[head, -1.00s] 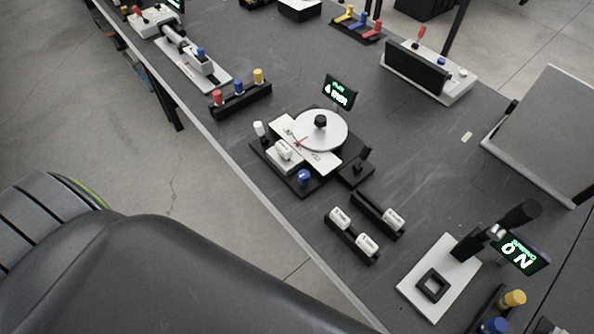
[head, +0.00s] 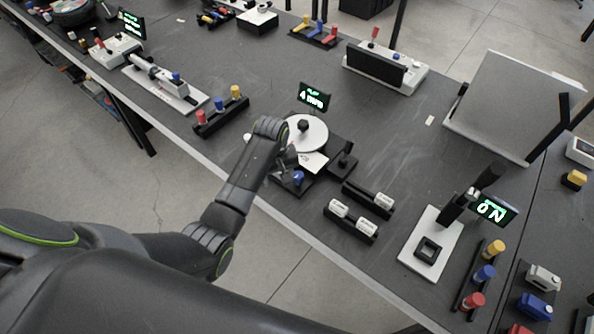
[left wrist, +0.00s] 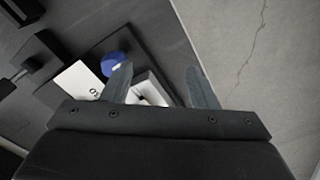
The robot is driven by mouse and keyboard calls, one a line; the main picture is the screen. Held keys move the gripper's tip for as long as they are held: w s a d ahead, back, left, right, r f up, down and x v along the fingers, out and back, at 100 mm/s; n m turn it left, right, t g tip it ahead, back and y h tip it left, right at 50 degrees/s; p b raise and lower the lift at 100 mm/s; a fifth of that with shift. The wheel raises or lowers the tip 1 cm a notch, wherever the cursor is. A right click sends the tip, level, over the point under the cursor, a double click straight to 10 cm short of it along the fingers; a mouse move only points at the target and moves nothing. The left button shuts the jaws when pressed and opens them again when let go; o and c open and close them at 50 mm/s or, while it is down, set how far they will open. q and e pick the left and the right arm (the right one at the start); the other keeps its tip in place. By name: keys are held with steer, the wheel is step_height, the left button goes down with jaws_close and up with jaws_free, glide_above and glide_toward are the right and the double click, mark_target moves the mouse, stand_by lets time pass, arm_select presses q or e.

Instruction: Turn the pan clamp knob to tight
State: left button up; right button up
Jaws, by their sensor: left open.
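The pan device has a round white disc (head: 311,135) with a black knob (head: 303,125) on top and a blue knob (head: 298,177) at its front edge. I cannot tell which knob is the pan clamp. My left gripper (head: 288,160) is over the device's near left side and hides part of it. In the left wrist view my left gripper (left wrist: 160,66) is open, with a white block (left wrist: 150,92) partly visible between its fingers. The blue knob (left wrist: 114,64) appears beside the left-hand finger, and contact cannot be told. My right gripper is not in view.
A small display (head: 314,97) stands behind the disc. Two black racks with white cylinders (head: 350,222) lie to the front right. A rack with red, blue and yellow knobs (head: 221,112) is to the left. The table's near edge runs under my left arm.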

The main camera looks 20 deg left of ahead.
arm_select(q)
steer(key=w+d+r+n, duration=0.1)
steer(key=w+d+r, duration=0.15)
steer(key=r, duration=0.45)
steer(key=w+d+r+n, duration=0.1)
steer(key=w+r, duration=0.2)
steer(key=r, duration=0.3)
steer(key=p, duration=0.2)
glide_above(298, 174)
steer(key=shift+g, duration=0.4)
step_height(298, 174, down, 9)
steer(key=shift+s+r, duration=0.1)
step_height(298, 174, down, 7)
steer(key=shift+f+b, duration=0.1)
steer(key=shift+b, duration=0.2)
steer(key=shift+f, duration=0.6)
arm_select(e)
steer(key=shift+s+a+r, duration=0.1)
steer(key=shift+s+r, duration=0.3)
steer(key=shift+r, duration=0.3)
arm_select(q)
steer(key=c, duration=1)
